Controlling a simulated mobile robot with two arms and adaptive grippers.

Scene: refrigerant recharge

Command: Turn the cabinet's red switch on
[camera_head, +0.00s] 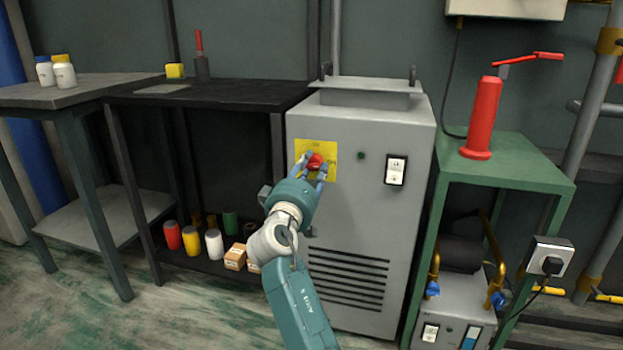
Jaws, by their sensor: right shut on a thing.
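The grey cabinet (361,224) stands in the middle of the view. Its red switch (315,161) sits on a yellow plate (327,148) at the upper left of the front face. My right gripper (313,168) is at the switch and shut on it, with a finger on each side. The fingers hide part of the switch and of the plate's lower half, so I cannot read which position it is in. My left gripper is not in view.
A white rocker switch (396,170) is on the cabinet's right side. A green stand (521,159) with a red pump (483,118) is close on the right. A black shelf (217,94) with bottles below adjoins on the left. The floor in front is clear.

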